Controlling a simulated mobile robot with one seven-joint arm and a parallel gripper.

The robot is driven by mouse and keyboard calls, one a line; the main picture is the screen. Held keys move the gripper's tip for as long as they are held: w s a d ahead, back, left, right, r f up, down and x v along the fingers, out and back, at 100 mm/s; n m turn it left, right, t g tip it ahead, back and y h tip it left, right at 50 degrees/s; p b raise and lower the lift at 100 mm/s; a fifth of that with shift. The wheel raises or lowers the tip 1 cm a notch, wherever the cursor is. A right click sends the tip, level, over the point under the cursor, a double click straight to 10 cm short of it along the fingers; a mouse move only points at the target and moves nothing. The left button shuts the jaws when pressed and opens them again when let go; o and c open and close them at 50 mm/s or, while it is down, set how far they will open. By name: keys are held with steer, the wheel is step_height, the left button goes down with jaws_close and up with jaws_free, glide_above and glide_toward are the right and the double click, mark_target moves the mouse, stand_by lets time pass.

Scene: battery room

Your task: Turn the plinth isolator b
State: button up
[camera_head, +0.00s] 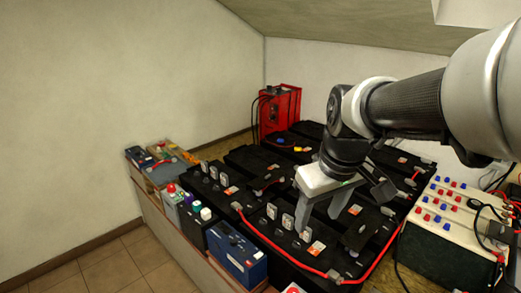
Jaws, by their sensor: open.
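My gripper (318,222) is open, its two grey fingers pointing down over the black batteries (262,235) in the middle of the bank. Nothing shows between the fingers. I cannot pick out the plinth isolator b for certain. A red-topped grey item (171,188) stands at the left edge of the plinth (190,243), well left of my gripper. A small red and white item (293,288) is cut off by the bottom edge of the view. I cannot tell whether either is an isolator. My arm and gripper hide part of the bank behind them.
A red cable (275,243) runs across the front batteries. A blue box (237,255) stands at the front edge, with small coloured-capped items (197,208) beside it. A red unit (279,110) stands at the back. A pale terminal-topped box (445,222) is right. Tiled floor (103,270) is clear at left.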

steer(key=w+f+n+g+b, duration=0.1)
steer(key=w+f+n+b, duration=0.15)
steer(key=w+f, duration=0.45)
steer(key=w+f+n+g+b, duration=0.15)
steer(key=f+b, duration=0.25)
steer(key=f, duration=0.6)
steer(key=n+g+b, duration=0.1)
steer(key=n+b, duration=0.1)
steer(key=b, duration=0.2)
glide_above(294, 292)
step_height(294, 292, down, 14)
step_height(294, 292, down, 17)
steer(key=shift+f+b, duration=0.1)
steer(key=shift+b, duration=1)
steer(key=c, duration=1)
steer(key=shift+c, duration=0.2)
